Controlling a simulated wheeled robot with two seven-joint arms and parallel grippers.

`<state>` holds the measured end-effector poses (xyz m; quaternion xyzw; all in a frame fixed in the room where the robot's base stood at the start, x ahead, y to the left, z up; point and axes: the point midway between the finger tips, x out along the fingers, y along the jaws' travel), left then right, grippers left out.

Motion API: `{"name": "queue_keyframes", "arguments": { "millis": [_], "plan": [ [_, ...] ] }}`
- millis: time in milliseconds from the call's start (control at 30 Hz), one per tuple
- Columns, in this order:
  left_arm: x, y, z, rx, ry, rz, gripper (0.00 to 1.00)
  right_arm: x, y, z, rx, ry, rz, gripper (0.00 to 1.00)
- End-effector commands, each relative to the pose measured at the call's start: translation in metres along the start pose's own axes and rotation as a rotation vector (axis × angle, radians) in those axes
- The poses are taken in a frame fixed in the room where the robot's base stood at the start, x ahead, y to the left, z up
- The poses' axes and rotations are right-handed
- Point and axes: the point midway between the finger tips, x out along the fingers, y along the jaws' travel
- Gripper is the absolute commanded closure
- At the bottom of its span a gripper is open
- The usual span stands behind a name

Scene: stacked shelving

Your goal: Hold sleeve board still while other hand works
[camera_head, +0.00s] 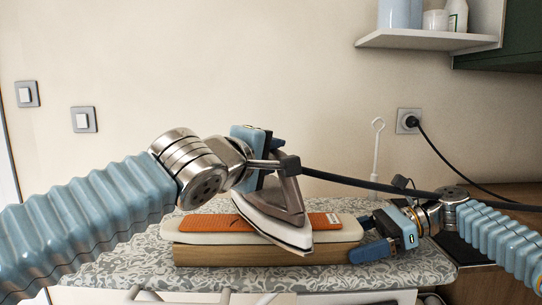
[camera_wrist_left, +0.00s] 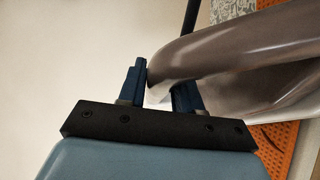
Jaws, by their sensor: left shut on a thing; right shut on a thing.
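The sleeve board (camera_head: 200,239) lies across the patterned ironing board, with a pale padded top and a wooden base. An orange cloth (camera_head: 215,223) lies on its top. My left gripper (camera_head: 268,172) is shut on the handle of a grey and white iron (camera_head: 275,222). The iron is tilted over the cloth, its tip reaching over the sleeve board's front edge; I cannot tell if its sole touches. In the left wrist view the fingers (camera_wrist_left: 160,88) close around the brown-grey handle (camera_wrist_left: 235,62). My right gripper (camera_head: 364,237) is shut on the sleeve board's right end; its fingertips are partly hidden.
The patterned ironing board (camera_head: 120,270) has bare cover left of the sleeve board. A black cord (camera_head: 370,184) runs from the iron to the right, and a plug sits in the wall socket (camera_head: 408,121). A white upright rod (camera_head: 377,150) stands behind. A shelf (camera_head: 425,40) hangs above right.

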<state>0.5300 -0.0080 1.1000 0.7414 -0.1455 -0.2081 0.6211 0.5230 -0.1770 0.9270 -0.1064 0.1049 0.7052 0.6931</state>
Motion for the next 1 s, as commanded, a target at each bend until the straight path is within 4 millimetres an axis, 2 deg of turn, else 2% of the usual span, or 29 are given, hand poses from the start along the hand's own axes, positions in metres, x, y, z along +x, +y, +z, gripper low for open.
{"name": "queue_keyframes", "arguments": {
  "millis": [233, 1000],
  "plan": [
    [0.004, 0.000, -0.003, 0.000, 0.001, 0.003, 1.00, 0.000, 0.000, 0.001, -0.001, -0.001, 0.000, 0.34],
    [-0.024, 0.003, 0.012, 0.000, 0.000, 0.002, 1.00, 0.000, 0.000, 0.001, 0.000, -0.001, -0.001, 0.34]
  ]
}}
